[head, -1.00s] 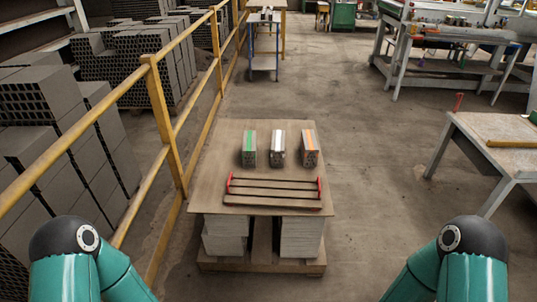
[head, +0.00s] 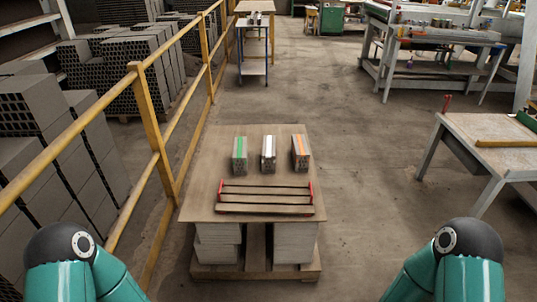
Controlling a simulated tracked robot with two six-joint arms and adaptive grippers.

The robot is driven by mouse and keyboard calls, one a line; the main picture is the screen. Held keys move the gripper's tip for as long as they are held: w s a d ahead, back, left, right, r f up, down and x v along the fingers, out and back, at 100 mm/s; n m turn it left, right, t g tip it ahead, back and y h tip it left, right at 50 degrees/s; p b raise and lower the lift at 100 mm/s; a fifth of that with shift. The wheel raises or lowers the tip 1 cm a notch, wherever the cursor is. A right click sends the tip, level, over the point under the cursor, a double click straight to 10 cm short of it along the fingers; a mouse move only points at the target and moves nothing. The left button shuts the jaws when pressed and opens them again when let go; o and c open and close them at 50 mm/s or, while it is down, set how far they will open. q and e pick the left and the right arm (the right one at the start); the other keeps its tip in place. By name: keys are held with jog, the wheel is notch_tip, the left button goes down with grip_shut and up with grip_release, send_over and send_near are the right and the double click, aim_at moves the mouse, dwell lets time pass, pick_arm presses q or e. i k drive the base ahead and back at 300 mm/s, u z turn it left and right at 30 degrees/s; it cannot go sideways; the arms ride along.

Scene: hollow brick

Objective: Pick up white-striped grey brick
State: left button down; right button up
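The white-striped grey brick (head: 268,154) stands on the wooden board (head: 205,180) in front of me. It is the middle one of three bricks in a row. A green-striped brick (head: 240,155) is to its left and an orange-striped brick (head: 300,153) to its right, with gaps between them. Both of my arms show only as teal links at the bottom left and bottom right corners. Neither gripper is in the picture, and nothing touches the bricks.
A low wooden rack with red ends (head: 264,198) lies in front of the bricks. A yellow railing (head: 151,120) runs along the left, with stacked hollow bricks (head: 40,130) behind it. A workbench (head: 480,150) stands at right. The floor between board and workbench is clear.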

aim_at(268, 149)
jog(key=u, duration=0.5)
jog(key=i, duration=1.3)
